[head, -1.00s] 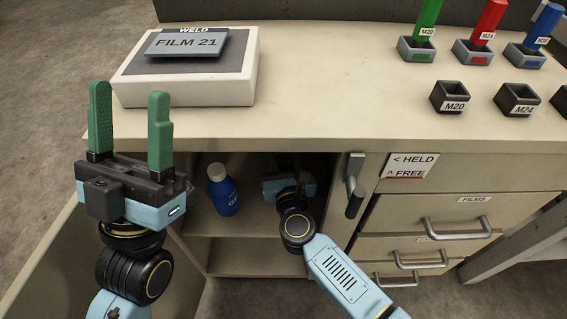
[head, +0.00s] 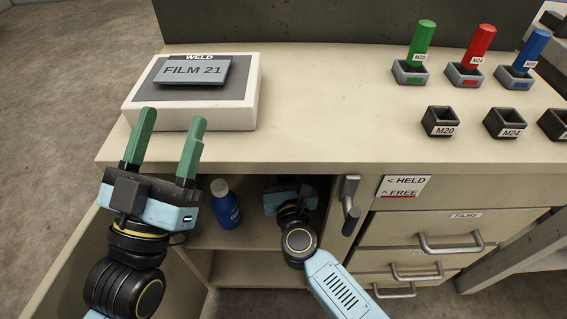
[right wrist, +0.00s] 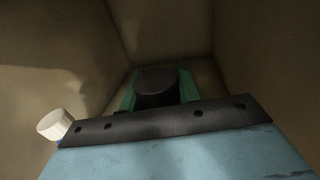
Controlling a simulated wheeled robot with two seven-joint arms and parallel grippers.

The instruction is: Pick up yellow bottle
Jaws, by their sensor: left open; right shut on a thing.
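No yellow bottle can be made out in either view. My right gripper (head: 290,198) reaches into the open cupboard under the worktop, its fingers hidden in the head view. A blue bottle (head: 226,210) with a white cap stands upright on the cupboard shelf, left of my right gripper. Its cap shows in the right wrist view (right wrist: 54,124). My left gripper (head: 170,120) is open and empty, outside the cupboard's left side.
The cupboard walls (right wrist: 60,60) close in around my right gripper. A lever handle (head: 349,200) and drawers (head: 440,235) are right of the opening. On the worktop (head: 330,110) are a white box (head: 240,105) with a film plate, coloured cylinders in holders, and black sockets (head: 441,122).

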